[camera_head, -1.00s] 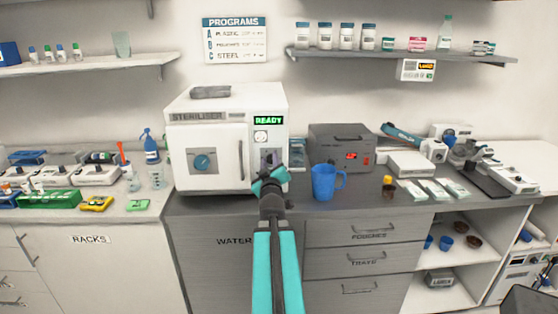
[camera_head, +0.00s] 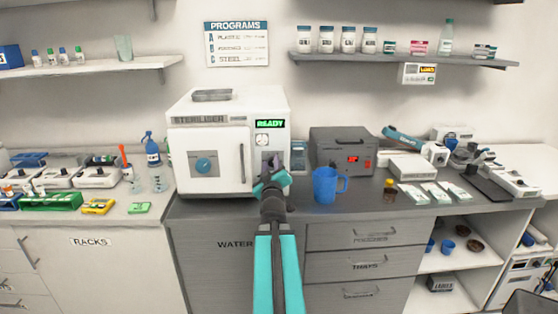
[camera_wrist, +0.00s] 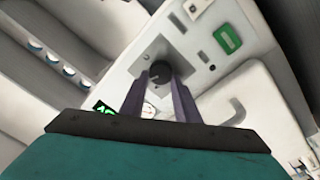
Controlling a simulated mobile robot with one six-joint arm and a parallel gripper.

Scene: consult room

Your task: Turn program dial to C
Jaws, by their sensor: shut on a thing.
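The steriliser (camera_head: 180,110) is a white box with a green READY display (camera_head: 270,124); its control panel is mostly behind my gripper (camera_head: 269,163) in the head view. In the wrist view, a round black dial (camera_wrist: 160,70) sits on a grey square plate. My gripper (camera_wrist: 157,83) has its two purple-grey fingers on either side of the dial and is shut on it. A pale mark shows on the dial, but I cannot read which letter it faces. A PROGRAMS sign (camera_head: 236,44) on the wall lists A, B and C, with C beside STEEL.
A blue mug (camera_head: 325,185) stands on the counter right of my gripper, before a dark grey box (camera_head: 342,147) with a red display. The steriliser door has a vertical handle (camera_head: 242,163). A green switch (camera_wrist: 228,39) is near the dial in the wrist view.

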